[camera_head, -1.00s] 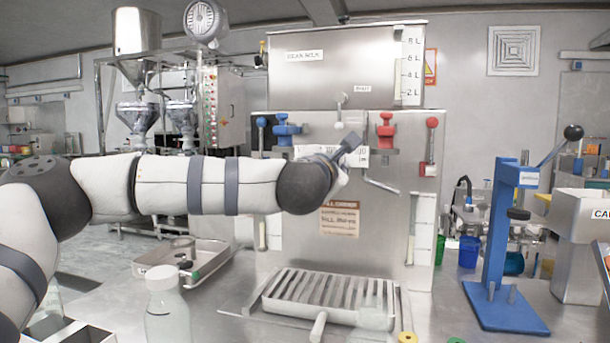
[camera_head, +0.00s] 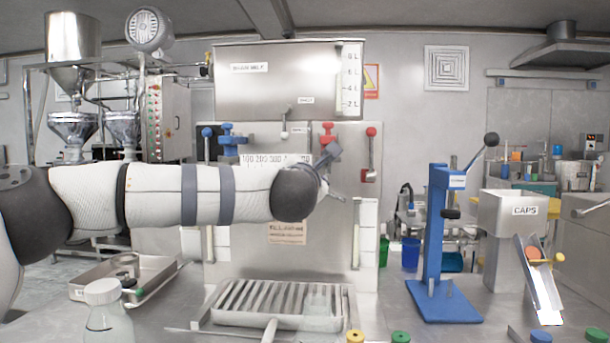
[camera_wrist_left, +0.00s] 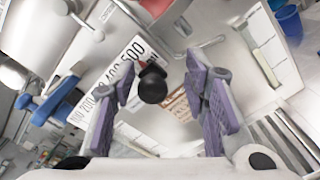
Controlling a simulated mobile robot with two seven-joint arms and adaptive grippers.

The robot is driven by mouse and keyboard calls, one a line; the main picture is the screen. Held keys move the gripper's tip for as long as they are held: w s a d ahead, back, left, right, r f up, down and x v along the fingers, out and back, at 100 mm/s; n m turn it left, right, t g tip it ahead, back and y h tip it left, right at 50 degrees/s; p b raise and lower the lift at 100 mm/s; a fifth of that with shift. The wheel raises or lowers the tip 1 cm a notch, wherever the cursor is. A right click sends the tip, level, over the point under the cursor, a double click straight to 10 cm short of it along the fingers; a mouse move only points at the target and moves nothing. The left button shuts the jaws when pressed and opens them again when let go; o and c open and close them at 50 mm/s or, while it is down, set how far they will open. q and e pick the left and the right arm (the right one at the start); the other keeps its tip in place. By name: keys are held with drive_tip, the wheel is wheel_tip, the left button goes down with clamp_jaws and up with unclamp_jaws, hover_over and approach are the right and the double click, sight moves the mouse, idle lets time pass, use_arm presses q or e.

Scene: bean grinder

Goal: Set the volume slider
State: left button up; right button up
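A black ball knob (camera_wrist_left: 152,85) shows in the left wrist view beside a white number scale (camera_wrist_left: 138,47), which reads about 200 to 500. In the head view the scale (camera_head: 262,158) is on the steel machine's front panel, partly covered by my left arm. The knob is hidden there. My left gripper (camera_head: 325,162) is in front of the panel, just below the red valve. In the left wrist view its purple fingers (camera_wrist_left: 160,72) are spread, with the knob appearing between them and gaps on both sides. Whether a finger touches the knob cannot be told. My right gripper is out of view.
A red valve (camera_head: 327,138) and a blue valve (camera_head: 229,143) flank the scale. A red-knobbed lever (camera_head: 370,155) stands right of the gripper. Below are a slatted drip tray (camera_head: 275,300), a bottle (camera_head: 105,315) and a metal tray (camera_head: 150,285). A blue press (camera_head: 437,235) stands right.

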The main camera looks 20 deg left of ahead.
use_arm(q)
drive_tip(key=v, duration=1.2)
